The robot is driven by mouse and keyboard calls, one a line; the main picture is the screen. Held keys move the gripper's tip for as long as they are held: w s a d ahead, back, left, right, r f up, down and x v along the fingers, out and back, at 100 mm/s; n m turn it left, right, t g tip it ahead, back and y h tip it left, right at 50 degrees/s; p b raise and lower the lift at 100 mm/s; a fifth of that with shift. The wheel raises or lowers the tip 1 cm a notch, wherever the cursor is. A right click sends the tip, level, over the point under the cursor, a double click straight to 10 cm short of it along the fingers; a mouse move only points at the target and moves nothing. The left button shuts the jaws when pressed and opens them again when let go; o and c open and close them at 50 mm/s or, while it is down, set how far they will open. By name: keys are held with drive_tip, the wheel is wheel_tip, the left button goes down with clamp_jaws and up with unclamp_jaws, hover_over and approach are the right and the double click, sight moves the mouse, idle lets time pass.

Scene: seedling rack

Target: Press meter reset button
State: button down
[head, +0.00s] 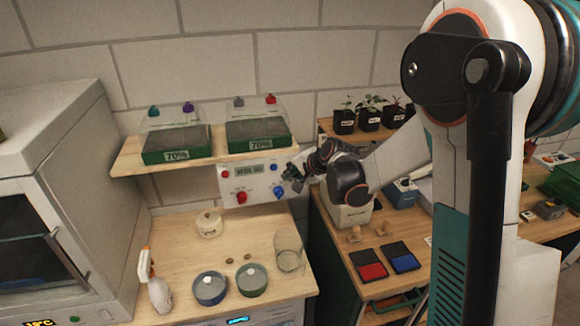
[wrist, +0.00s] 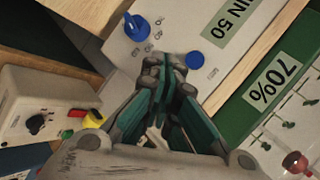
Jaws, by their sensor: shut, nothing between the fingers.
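The meter is a white wall panel (head: 255,184) with a dark-on-green "MIN 50" display (head: 249,171). It has a red button (head: 225,175) and red knob (head: 241,197) on the left, and a blue button (head: 273,167) and blue knob (head: 278,192) on the right. In the wrist view the blue button (wrist: 194,60), blue knob (wrist: 135,27) and part of the display (wrist: 228,30) show tilted. My gripper (head: 292,172) is shut and empty in front of the panel's right side. In the wrist view its fingertips (wrist: 166,66) appear close beside the blue button; contact cannot be told.
A shelf (head: 125,158) with two green "70%" trays (head: 177,157) sits just above the panel. Below, the bench (head: 180,246) holds a glass jar (head: 289,252), a spray bottle (head: 155,285) and round dishes. A white box with a dial (wrist: 45,110) shows at left in the wrist view.

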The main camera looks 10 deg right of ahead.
drive_tip(key=shift+w, duration=0.2)
drive_tip(key=shift+w, duration=0.25)
drive_tip(key=shift+w+b, duration=0.3)
drive_tip(key=shift+w, duration=0.05)
idle(0.9)
drive_tip(key=shift+s, duration=0.8)
drive_tip(key=shift+s, duration=0.15)
drive_tip(key=shift+s+b, duration=0.45)
drive_tip(key=shift+s, duration=1.95)
